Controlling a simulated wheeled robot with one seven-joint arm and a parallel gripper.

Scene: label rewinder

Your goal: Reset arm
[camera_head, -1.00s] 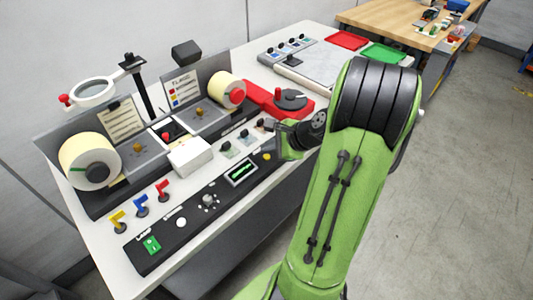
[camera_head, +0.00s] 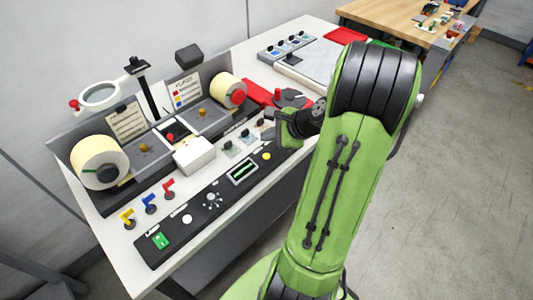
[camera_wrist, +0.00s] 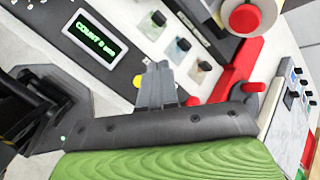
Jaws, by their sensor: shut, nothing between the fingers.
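My green arm reaches over the right front of the white table. My gripper (camera_wrist: 157,84) shows in the wrist view with its grey fingers together and nothing between them. In the head view my gripper (camera_head: 270,130) is small and partly hidden by its own body, above the panel's right end. The label rewinder has a left roll (camera_head: 97,163) and a right roll (camera_head: 229,88) on a grey frame. Its black control panel (camera_head: 200,222) runs along the front, with a lit green display (camera_head: 243,171). In the wrist view the display (camera_wrist: 90,38) reads a count whose digits I cannot tell surely.
Red, blue and yellow levers (camera_head: 148,204) stand at the front left. A white box (camera_head: 194,155) sits mid-machine. A red device (camera_head: 262,93) lies behind my gripper. A red tray (camera_head: 346,36) and a wooden bench (camera_head: 400,22) are at the back right.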

